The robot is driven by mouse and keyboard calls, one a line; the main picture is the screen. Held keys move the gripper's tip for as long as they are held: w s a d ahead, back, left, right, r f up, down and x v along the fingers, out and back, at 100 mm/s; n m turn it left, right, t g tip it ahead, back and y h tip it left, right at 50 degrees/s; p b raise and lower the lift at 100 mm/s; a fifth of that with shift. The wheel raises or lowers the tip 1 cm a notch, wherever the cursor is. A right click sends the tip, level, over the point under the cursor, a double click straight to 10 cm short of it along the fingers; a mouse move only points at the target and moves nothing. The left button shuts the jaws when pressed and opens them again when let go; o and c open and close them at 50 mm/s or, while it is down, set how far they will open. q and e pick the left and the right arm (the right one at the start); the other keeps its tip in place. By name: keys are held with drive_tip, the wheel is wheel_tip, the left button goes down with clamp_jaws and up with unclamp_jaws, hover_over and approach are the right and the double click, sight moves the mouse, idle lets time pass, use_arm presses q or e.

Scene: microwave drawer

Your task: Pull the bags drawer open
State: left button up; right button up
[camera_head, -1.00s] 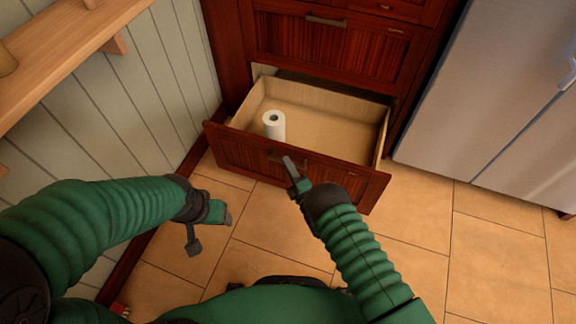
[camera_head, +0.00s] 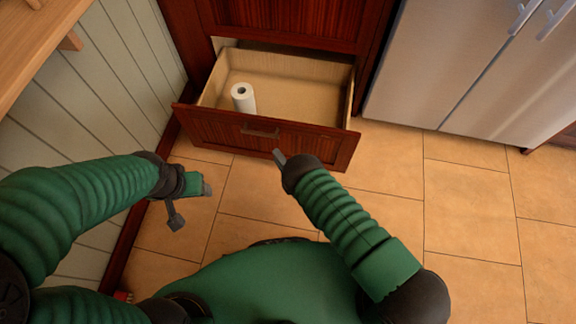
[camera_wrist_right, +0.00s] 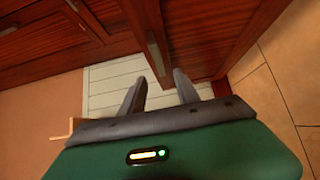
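The drawer (camera_head: 225,128) has a dark red wooden front and stands pulled out of the cabinet. Its pale inside shows, with a white paper roll (camera_head: 243,99) upright in it. The metal handle (camera_head: 260,132) is on the drawer front. My right gripper (camera_head: 280,157) is just in front of the drawer front, below and right of the handle, apart from it. In the right wrist view its two fingers (camera_wrist_right: 160,78) are spread and empty, with the handle (camera_wrist_right: 155,54) just beyond the tips. My left gripper (camera_head: 190,205) is open and empty over the floor at left.
A grey fridge (camera_head: 430,70) stands right of the cabinet (camera_head: 285,20). A pale panelled wall (camera_head: 110,90) and a wooden shelf (camera_head: 40,50) are at left. The tiled floor (camera_head: 465,200) at right is clear.

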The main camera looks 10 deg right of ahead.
drive_tip(key=p+v, duration=0.1)
drive_tip(key=v, duration=0.5)
